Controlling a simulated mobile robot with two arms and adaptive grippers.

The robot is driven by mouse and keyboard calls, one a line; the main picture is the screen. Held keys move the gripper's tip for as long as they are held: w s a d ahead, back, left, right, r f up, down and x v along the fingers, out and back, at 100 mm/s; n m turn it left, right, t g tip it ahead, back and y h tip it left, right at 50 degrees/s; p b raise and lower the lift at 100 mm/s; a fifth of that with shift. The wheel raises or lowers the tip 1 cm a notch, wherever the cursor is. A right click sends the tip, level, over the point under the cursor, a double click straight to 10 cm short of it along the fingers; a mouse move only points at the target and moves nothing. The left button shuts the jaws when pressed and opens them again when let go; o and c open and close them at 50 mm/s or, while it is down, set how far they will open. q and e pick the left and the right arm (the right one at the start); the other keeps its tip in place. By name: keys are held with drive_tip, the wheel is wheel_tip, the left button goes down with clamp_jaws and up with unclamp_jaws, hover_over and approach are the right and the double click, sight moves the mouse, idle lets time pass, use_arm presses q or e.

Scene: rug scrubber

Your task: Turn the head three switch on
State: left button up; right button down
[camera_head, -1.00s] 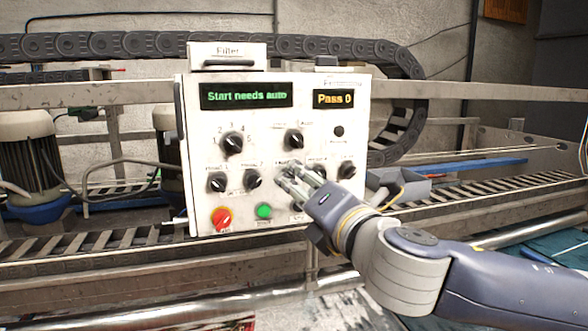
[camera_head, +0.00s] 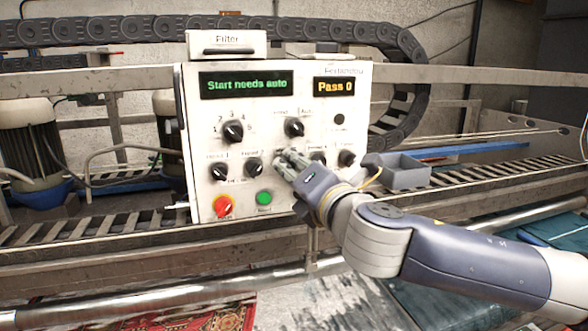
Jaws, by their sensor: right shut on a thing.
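The white control panel (camera_head: 295,110) faces me with several black rotary switches. The lower row has switches at the left (camera_head: 217,172) and second from left (camera_head: 253,167), whose small labels appear to read head 1 and head 2. My right gripper (camera_head: 283,161) is at the third position in that row, with its fingers shut on the switch there. The fingers hide that switch and its label, so its setting cannot be read. My left gripper is not in view.
The panel displays read "Start needs auto" (camera_head: 245,84) and "Pass 0" (camera_head: 334,87). Another black switch (camera_head: 346,158) is right of my gripper. A grey open box (camera_head: 405,172) is beside the panel.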

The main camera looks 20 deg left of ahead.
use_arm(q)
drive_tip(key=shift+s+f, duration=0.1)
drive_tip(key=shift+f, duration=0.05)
use_arm(e)
drive_tip(key=shift+f, duration=0.2)
use_arm(q)
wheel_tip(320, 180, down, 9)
drive_tip(key=b, duration=0.9)
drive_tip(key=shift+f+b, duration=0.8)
drive_tip(key=shift+b, duration=0.1)
use_arm(e)
drive_tip(key=shift+a+f+m+t+h, duration=0.15)
drive_tip(key=shift+m+t, duration=0.15)
drive_tip(key=shift+m, duration=2.5)
drive_tip(key=shift+d+f+m+t+h, duration=0.1)
drive_tip(key=shift+m+t, duration=0.2)
drive_tip(key=shift+m, duration=2.5)
drive_tip(key=shift+a+f+m+t+h, duration=0.15)
drive_tip(key=shift+m+t, duration=0.15)
drive_tip(key=shift+m, duration=2.5)
drive_tip(key=shift+d, duration=0.1)
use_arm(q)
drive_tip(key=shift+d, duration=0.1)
use_arm(e)
drive_tip(key=c, duration=1.4)
unclamp_jaws()
drive_tip(key=shift+o, duration=0.2)
drive_tip(key=shift+r, duration=0.15)
